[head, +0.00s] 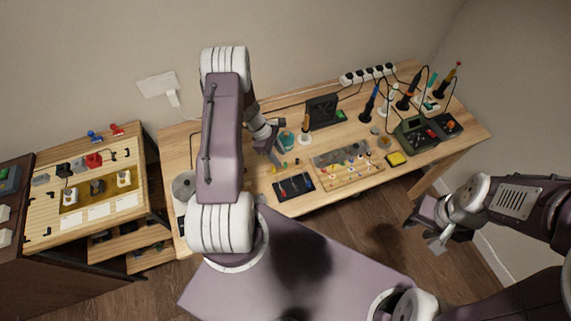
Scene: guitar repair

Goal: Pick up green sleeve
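I cannot single out the green sleeve for certain; the parts on the bench are very small in this view. A teal-green round item (287,139) sits on the wooden workbench (345,139) beside my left gripper. My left gripper (277,158) points down over the bench, left of the part tray, with its fingers close to small yellow parts. Its finger gap is too small to judge, and I see nothing clearly held. My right gripper (425,236) is off the bench's front edge, above the floor, with fingers apart and empty.
A tray of small parts (348,164) and a black tool mat (293,187) lie along the front. A black box (321,110), soldering tools and a green station (415,133) stand behind and right. A side cabinet (88,190) is left. My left arm hides the bench's left part.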

